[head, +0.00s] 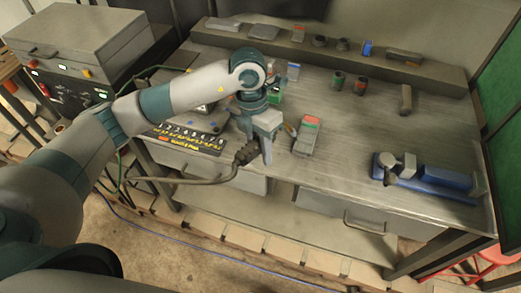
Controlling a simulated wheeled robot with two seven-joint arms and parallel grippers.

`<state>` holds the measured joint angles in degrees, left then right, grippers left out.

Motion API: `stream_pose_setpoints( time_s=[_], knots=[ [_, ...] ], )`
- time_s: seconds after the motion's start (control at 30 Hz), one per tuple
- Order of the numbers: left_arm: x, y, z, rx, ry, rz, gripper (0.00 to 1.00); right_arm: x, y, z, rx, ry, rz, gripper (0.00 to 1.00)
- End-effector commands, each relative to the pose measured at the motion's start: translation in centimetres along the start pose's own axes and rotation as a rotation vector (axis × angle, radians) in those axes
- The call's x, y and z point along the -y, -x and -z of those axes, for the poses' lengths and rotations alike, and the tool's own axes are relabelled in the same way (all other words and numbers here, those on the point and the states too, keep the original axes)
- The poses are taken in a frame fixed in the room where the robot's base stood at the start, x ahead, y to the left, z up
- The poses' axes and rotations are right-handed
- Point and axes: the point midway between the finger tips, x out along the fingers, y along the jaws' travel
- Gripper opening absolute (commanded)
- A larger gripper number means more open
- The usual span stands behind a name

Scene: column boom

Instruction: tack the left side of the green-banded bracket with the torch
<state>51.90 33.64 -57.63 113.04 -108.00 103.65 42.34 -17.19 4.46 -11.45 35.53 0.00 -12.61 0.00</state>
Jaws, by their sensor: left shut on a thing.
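My left gripper (267,140) is shut on the torch (245,154), a dark tool with a cable running off to the left. It holds the torch above the front part of the workbench (340,165). A green-banded piece (276,98), which looks like the bracket, shows just behind my gripper. My wrist hides much of it, including its left side. I cannot tell whether the torch tip touches anything. My right gripper is not in view.
A grey block with a red and green top (308,128) lies right of my gripper. A numbered black-and-yellow strip (187,138) lies at the left front. A blue vise (430,178) stands at the right. A rear shelf (330,55) carries small parts. The welding machine (80,60) stands left.

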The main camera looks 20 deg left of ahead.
Motion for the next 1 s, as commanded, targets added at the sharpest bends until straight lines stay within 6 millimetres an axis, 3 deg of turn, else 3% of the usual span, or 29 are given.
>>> stream_pose_setpoints(
  time_s=[0.57,1.0],
  knots=[
    [0.0,0.2,0.0,0.002,0.0,0.0,0.03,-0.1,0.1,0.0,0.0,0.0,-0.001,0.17],
    [0.2,2.7,0.7,0.002,0.0,0.0,0.03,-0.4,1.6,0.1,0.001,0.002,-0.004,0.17]
  ],
)
